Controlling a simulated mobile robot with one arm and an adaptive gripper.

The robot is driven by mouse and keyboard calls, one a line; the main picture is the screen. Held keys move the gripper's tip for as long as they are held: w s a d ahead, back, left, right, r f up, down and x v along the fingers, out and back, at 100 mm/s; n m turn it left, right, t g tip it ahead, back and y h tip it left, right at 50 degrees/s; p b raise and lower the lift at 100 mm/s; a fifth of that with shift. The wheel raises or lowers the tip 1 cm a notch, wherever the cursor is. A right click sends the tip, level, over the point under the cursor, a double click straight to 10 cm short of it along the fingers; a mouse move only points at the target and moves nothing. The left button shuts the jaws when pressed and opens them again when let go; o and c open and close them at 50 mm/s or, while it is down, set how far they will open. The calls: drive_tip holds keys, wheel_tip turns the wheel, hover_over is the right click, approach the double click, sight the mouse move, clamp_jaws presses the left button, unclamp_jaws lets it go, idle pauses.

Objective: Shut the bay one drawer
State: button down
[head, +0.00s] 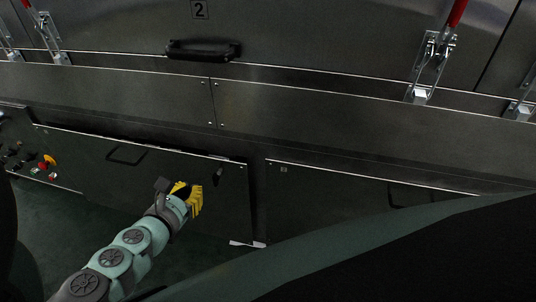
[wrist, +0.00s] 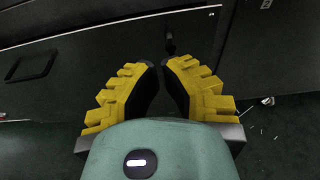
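A dark, wide panel (head: 110,180) low on the machine has a recessed rectangular pull (head: 125,154) and a small dark latch or knob (head: 218,175) near its right end. It looks like a drawer front, but I see no bay one label, and how far it stands out is unclear. My gripper (head: 186,190) is in front of its right part, below and left of the knob. In the wrist view, my gripper's yellow fingers (wrist: 160,64) have tips close together with nothing between them. The knob (wrist: 170,43) shows just beyond the tips. Contact with the panel cannot be told.
A similar panel (head: 350,190) lies to the right, past a narrow dark post. A door marked 2 with a black handle (head: 203,49) and toggle clamps (head: 430,65) are above. A control box with a red button (head: 44,165) is at left. Green floor (head: 50,220) lies below.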

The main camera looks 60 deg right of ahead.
sight(212, 160)
drive_tip(key=x, duration=0.8)
drive_tip(key=shift+d+r, duration=0.3)
drive_tip(key=shift+d, duration=0.05)
drive_tip(key=shift+w+d, duration=0.3)
drive_tip(key=shift+d, duration=0.5)
drive_tip(key=shift+w+d, duration=0.1)
drive_tip(key=shift+d, duration=0.5)
drive_tip(key=shift+w+d, duration=0.3)
drive_tip(key=shift+d, duration=0.3)
drive_tip(key=shift+w+d, duration=0.35)
drive_tip(key=shift+d, duration=0.25)
drive_tip(key=shift+a+f, duration=0.1)
